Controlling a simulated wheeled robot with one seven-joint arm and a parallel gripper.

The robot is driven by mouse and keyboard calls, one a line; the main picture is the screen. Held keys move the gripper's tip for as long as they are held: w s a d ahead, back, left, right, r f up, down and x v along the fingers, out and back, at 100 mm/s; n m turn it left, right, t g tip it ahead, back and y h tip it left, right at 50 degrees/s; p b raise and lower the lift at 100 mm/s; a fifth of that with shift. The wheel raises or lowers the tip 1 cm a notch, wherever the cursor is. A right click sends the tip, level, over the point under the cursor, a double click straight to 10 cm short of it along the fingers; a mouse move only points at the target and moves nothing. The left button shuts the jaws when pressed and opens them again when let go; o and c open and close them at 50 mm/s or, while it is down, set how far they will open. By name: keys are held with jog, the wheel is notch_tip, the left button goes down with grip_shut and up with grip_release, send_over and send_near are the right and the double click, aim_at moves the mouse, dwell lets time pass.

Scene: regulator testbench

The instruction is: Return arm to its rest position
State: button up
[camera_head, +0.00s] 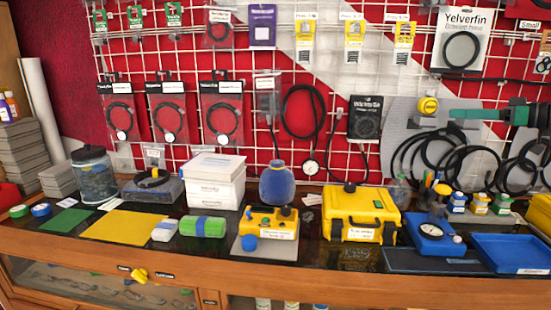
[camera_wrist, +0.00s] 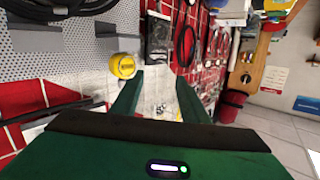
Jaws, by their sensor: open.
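My gripper (camera_head: 454,114) is at the right of the head view, raised in front of the wall and pointing left. In the wrist view its two green fingers (camera_wrist: 158,92) stand apart with nothing between them, so it is open and empty. A round yellow knob-like thing (camera_head: 428,106) is on the wall area just left of the fingertips in the head view. It also shows in the wrist view (camera_wrist: 123,66), outside the fingers on the left. I cannot tell its distance from them.
Below on the counter (camera_head: 335,258) stand a yellow case (camera_head: 360,215), a yellow regulator testbench with knobs (camera_head: 268,222), a blue tray (camera_head: 512,252) and a white box (camera_head: 216,182). Cables (camera_head: 445,160) hang on the wall below my gripper. A red bin (camera_wrist: 231,105) stands on the floor.

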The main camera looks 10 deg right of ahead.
jog(key=w+a+f+m+g+h, duration=0.2)
jog(key=w+a+f+g+h, duration=0.15)
jog(key=a+f, duration=0.6)
jog(key=s+a+f+m+g+h, duration=0.2)
jog(key=s+a+f+m+g, duration=0.1)
jog(key=s+a+f, duration=0.3)
jog(key=s+a+f+m+g+h, duration=0.1)
jog(key=s+f, duration=0.3)
jog(key=s, duration=0.8)
jog(key=s+a+f+m+g+h, duration=0.1)
jog(key=s+a+f+m+g, duration=0.2)
jog(key=s, duration=0.9)
jog(key=s+a+f+m+g+h, duration=0.1)
jog(key=s+f, duration=0.5)
jog(key=s, duration=0.6)
jog(key=shift+a+m+g+h, duration=0.35)
jog(key=shift+a+m+g, duration=0.3)
jog(key=shift+m+g, duration=0.5)
jog(key=shift+c, duration=0.6)
jog(key=shift+c, duration=0.6)
